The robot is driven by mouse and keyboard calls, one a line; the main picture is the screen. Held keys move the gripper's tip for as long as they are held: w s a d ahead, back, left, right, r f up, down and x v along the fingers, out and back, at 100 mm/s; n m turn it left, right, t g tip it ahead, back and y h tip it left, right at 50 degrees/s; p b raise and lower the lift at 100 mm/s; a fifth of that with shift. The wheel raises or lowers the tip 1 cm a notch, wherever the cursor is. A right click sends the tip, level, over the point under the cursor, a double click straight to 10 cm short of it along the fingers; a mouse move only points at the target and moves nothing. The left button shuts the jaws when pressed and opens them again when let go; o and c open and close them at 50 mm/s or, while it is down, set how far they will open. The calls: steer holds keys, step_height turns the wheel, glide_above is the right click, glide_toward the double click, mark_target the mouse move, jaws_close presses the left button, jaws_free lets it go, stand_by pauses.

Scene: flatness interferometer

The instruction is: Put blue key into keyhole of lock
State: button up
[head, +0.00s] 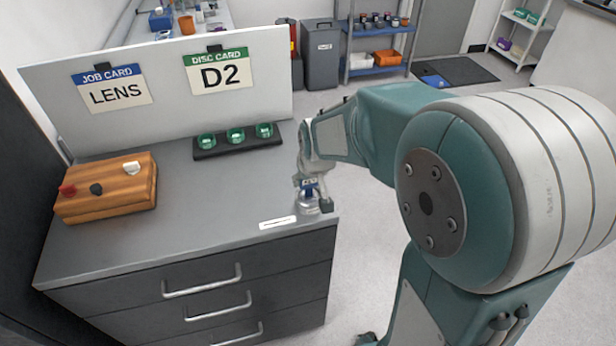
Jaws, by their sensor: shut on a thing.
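My gripper (312,194) is low over the right front corner of the grey cabinet top (220,190). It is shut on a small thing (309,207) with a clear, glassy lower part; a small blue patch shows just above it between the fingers. The fingers partly hide it, and I cannot tell whether it touches the cabinet top or is just above it. I can make out neither a blue key nor a lock with a keyhole.
A wooden block (118,197) with red, black and white knobs stands at left. A black rack (270,141) with three green round pieces stands at the back. A white panel bears a LENS card (112,90) and a D2 card (219,75). A white label (277,223) lies near the front edge.

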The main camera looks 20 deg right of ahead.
steer(key=shift+f, duration=0.15)
steer(key=shift+w+r, duration=0.1)
steer(key=shift+r, duration=0.35)
stand_by(1.6)
steer(key=shift+s, duration=0.2)
stand_by(0.6)
steer(key=shift+f, duration=1.4)
stand_by(0.3)
steer(key=o, duration=1.2)
steer(key=v, duration=1.2)
